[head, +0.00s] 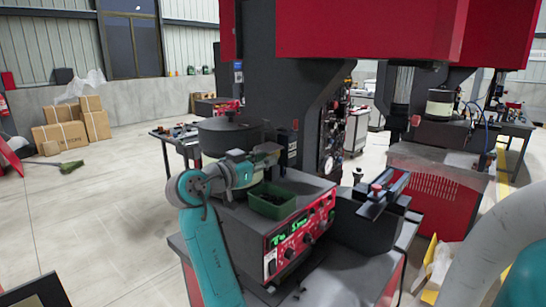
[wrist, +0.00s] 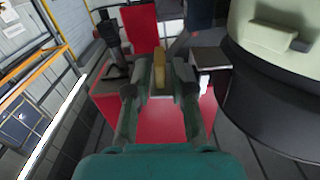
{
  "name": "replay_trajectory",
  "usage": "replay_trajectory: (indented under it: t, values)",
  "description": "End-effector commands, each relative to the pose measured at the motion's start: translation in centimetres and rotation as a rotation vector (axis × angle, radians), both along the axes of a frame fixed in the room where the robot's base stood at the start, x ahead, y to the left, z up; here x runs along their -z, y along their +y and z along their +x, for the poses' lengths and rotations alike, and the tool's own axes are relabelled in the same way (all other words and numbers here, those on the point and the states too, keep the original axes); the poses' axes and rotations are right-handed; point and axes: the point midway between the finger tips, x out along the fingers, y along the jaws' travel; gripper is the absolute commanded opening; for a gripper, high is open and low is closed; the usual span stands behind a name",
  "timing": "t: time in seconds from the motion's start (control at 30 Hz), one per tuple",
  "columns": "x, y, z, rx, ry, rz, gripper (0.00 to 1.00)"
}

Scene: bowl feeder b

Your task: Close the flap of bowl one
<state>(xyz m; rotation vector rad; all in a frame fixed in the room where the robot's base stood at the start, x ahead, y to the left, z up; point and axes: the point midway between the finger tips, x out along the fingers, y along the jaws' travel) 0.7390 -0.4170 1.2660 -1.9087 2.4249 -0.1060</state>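A bowl feeder (head: 228,136) with a dark round top and a pale lower rim stands on the near red and black machine in the head view. My arm reaches up to its front, and my gripper (head: 270,152) is beside the bowl, small and hard to make out. In the wrist view my gripper (wrist: 162,68) has its two fingers apart. A tan block (wrist: 159,74) shows between them; no contact is clear. A pale bowl (wrist: 262,22) with a protruding tab (wrist: 273,37) is to the right of the fingers, apart from them. I cannot tell whether the tab is the flap.
A green bin (head: 268,203) of dark parts sits on the machine top, above the lit control panel (head: 300,237). A black rail fixture (head: 376,200) is to the right. Another bowl feeder (head: 440,104) stands farther back. Cartons (head: 70,133) lie at the left; the left floor is mostly clear.

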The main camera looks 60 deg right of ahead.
Motion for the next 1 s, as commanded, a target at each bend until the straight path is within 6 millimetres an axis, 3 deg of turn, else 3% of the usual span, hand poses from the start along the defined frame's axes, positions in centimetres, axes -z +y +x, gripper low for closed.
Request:
replay_trajectory:
  t: [0.23,0.6,0.7,1.0]
  values:
    - [0.0,-2.6,-0.7,0.000,0.000,0.000,0.23]
    - [0.0,-3.1,-0.7,-0.001,0.000,0.000,0.23]
    - [0.0,-3.1,-0.7,-0.001,0.000,0.000,0.00]
    - [0.0,-3.1,-0.7,-0.001,0.007,0.002,0.00]
